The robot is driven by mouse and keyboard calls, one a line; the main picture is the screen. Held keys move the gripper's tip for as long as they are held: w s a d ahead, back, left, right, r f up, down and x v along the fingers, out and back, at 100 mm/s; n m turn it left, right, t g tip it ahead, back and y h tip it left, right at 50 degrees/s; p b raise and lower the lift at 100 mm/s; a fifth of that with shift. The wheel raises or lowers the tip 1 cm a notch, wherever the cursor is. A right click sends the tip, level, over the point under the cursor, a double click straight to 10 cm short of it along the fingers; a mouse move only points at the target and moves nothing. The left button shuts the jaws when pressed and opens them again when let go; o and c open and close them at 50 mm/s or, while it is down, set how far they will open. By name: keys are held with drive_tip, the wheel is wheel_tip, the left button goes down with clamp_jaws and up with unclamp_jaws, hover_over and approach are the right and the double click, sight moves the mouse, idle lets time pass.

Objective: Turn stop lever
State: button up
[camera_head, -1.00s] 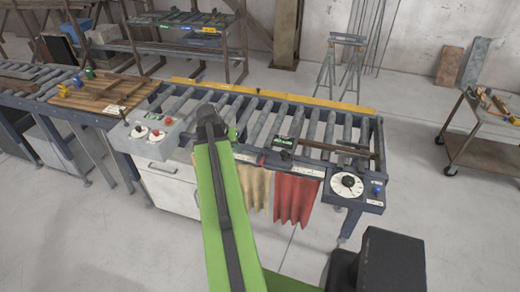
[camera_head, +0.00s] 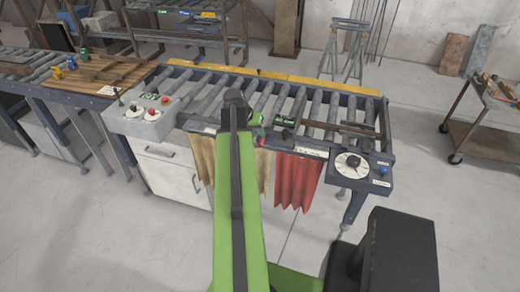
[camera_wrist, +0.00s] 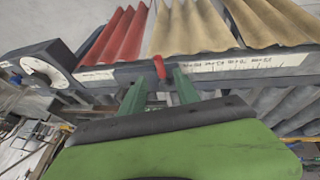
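A small red lever (camera_wrist: 159,68) stands at the front scale rail of the roller table, and I take it to be the stop lever. It also shows as a small red spot in the head view (camera_head: 260,142). My gripper (camera_wrist: 161,77) has two green fingers set apart, with the lever between or just beyond their tips; I cannot tell if they touch it. In the head view my gripper (camera_head: 257,127) is partly hidden behind my arm, close to the lever.
A white dial (camera_head: 352,165) sits at the rail's right end. A control box (camera_head: 148,114) with knobs is at the left. Red cloth (camera_head: 297,180) and tan cloth (camera_wrist: 192,28) hang below the rail. A dark stop arm (camera_head: 352,130) lies across the rollers. Floor in front is clear.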

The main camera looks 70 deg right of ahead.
sight(261, 142)
drive_tip(key=b+x, duration=0.4)
drive_tip(key=x, duration=0.2)
drive_tip(key=shift+d+f, duration=0.1)
drive_tip(key=shift+f, duration=0.15)
drive_tip(key=shift+s+r, duration=0.1)
clamp_jaws()
idle(0.9)
